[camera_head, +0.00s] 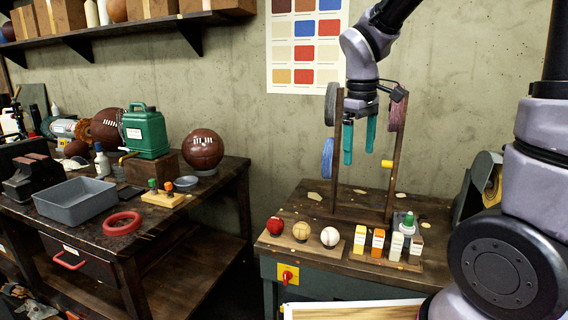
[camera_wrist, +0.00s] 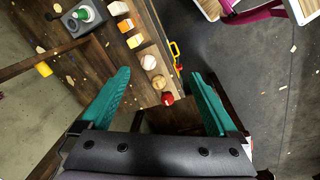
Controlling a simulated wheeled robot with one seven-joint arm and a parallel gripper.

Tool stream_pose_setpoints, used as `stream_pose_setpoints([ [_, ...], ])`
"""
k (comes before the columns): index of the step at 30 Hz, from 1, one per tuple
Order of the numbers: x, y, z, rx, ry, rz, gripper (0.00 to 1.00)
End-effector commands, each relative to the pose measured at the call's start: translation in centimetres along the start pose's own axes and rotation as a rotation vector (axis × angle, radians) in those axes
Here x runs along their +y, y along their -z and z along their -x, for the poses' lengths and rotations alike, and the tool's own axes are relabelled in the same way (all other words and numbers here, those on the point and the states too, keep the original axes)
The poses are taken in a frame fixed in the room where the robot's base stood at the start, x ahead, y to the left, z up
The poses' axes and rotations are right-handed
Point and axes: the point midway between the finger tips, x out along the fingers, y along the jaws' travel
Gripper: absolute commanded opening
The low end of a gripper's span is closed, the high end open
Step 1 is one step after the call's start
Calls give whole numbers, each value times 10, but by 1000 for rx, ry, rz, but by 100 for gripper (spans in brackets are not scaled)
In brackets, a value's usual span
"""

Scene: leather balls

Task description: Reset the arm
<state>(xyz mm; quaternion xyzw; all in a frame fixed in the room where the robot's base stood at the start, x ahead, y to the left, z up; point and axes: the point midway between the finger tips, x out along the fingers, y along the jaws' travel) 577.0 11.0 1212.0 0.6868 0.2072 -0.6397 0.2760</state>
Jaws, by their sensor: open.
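My gripper (camera_head: 359,142) has teal fingers that point down, spread apart, with nothing between them. It hangs in front of the wooden stand at the right bench, well above the bench top. In the wrist view the fingers of my gripper (camera_wrist: 165,100) are wide apart. A red ball (camera_head: 275,225), a tan ball (camera_head: 301,231) and a white ball (camera_head: 329,237) rest in a row on a wooden holder at the bench's front. They also show past the fingers in the wrist view, the red ball (camera_wrist: 167,99) lowest.
The wooden stand (camera_head: 335,170) with hanging pads rises close around my gripper. The left bench holds a grey tray (camera_head: 62,212), a red ring (camera_head: 122,224) and a green can (camera_head: 145,133).

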Motion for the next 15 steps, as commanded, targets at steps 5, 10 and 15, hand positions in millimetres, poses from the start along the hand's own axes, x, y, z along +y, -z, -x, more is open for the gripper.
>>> stream_pose_setpoints([
  [5,10,-44,50,188,46,-359,95],
  [10,9,-82,87,360,93,-680,95],
  [15,3,-110,110,499,134,-923,95],
])
